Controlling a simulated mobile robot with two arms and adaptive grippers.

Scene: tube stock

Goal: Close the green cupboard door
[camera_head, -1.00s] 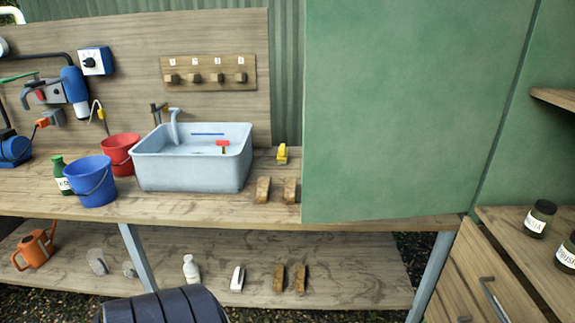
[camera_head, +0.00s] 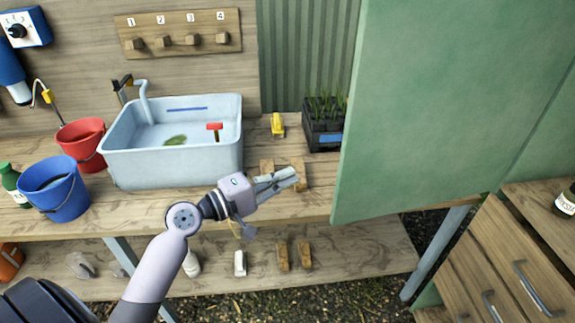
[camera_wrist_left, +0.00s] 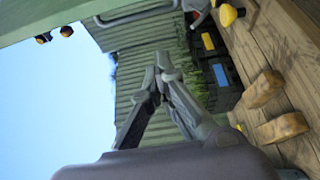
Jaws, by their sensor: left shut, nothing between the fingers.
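The green cupboard door (camera_head: 440,110) stands open at the right of the head view, its left edge reaching out over the bench. My right gripper is in neither view.
A grey sink (camera_head: 175,165), a blue bucket (camera_head: 65,195) and a red bucket (camera_head: 80,145) stand on the bench to the left. Wooden blocks (camera_head: 300,176) and a black seedling crate (camera_head: 322,137) are close to the gripper. Drawers (camera_head: 490,255) stand at the right.

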